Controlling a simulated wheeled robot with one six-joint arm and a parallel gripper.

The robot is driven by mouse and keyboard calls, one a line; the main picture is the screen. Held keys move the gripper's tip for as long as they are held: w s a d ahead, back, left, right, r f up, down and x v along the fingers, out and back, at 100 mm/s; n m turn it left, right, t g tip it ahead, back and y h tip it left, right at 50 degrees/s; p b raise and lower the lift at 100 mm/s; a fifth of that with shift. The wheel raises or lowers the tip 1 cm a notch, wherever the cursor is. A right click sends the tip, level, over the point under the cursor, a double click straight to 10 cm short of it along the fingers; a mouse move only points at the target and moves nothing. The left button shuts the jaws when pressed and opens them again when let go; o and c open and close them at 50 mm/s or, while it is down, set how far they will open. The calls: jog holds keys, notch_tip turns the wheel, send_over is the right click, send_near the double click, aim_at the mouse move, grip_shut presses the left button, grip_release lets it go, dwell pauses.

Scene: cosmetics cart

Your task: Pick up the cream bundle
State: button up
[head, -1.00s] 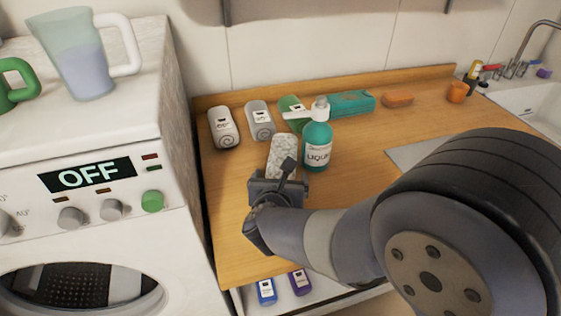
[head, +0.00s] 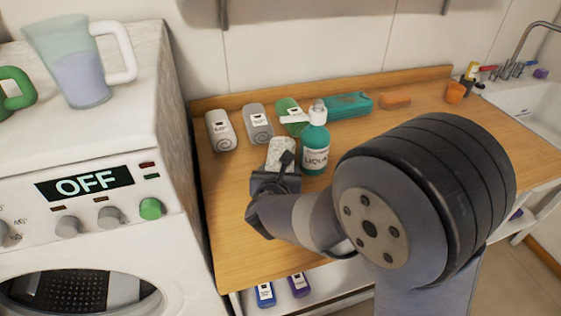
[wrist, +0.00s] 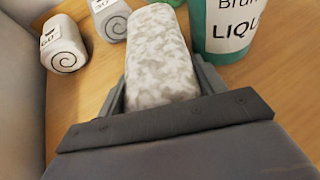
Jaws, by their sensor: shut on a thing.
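The cream bundle (head: 281,152) is a rounded roll with a mottled cream and grey pattern. In the head view it is on the wooden counter, left of the teal pump bottle. My gripper (head: 275,180) is at its near end. In the wrist view the bundle (wrist: 158,55) lies between the two fingers of my gripper (wrist: 163,88), which are shut on it. Its near end is hidden by the gripper. I cannot tell whether it is clear of the counter.
The teal pump bottle (head: 315,150) stands close on the right. Grey rolls (head: 221,131) (head: 257,123), a green roll (head: 291,116), a teal box (head: 348,105) and an orange bar (head: 395,99) line the back. The washing machine (head: 80,190) stands left. Counter (head: 232,235) is bare in front.

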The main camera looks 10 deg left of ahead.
jog(key=c, duration=0.6)
jog(key=shift+o, duration=0.2)
jog(key=shift+r, duration=0.2)
